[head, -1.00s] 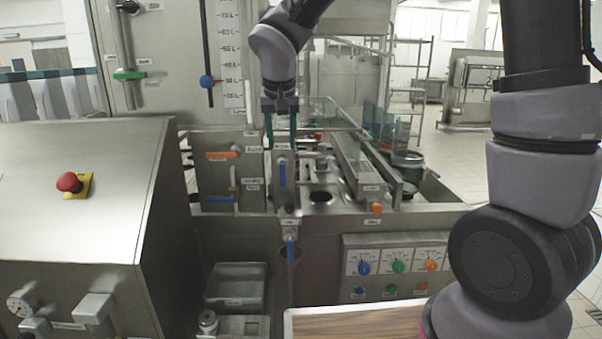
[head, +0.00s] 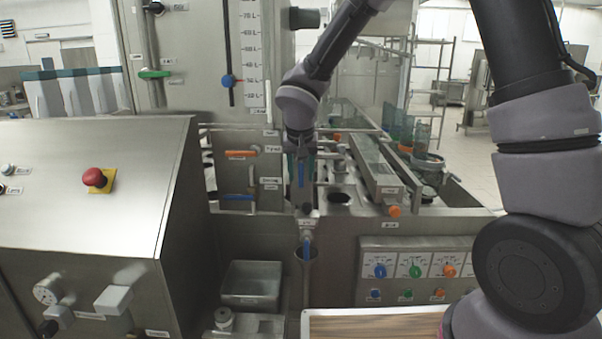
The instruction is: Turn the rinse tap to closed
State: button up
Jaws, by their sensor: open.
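Several small valves have coloured handles, and their labels are too small to read, so I cannot tell for sure which is the rinse tap. Contact is hard to tell.
A sloped steel cabinet with a red stop button (head: 95,178) fills the left. A panel of coloured knobs (head: 415,264) is at lower right. A grey bin (head: 250,284) and a wood-topped tray (head: 372,324) are in front.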

grip_shut()
jog(key=n+h, duration=0.1)
jog(key=h, duration=0.3)
jog(key=shift+d, duration=0.2)
jog(key=h, duration=0.3)
jog(key=n+h, duration=0.1)
jog(key=shift+d+r+h, duration=0.25)
jog(key=shift+h, duration=0.15)
jog(key=h, duration=0.2)
jog(key=n+t+h, duration=0.1)
jog(key=h, duration=0.1)
jog(key=shift+d+r, duration=0.2)
jog(key=shift+r, duration=0.05)
jog(key=shift+d+r+n+t+h, duration=0.15)
jog(key=shift+n+h, duration=0.1)
jog(key=shift+h, duration=0.4)
jog(key=shift+a+r+n+t+h, duration=0.1)
jog(key=shift+n+t+h, duration=0.15)
jog(key=shift+h, duration=0.35)
jog(key=shift+d+r+n+t+h, duration=0.1)
jog(key=shift+n+h, duration=0.2)
jog(key=shift+h, duration=0.35)
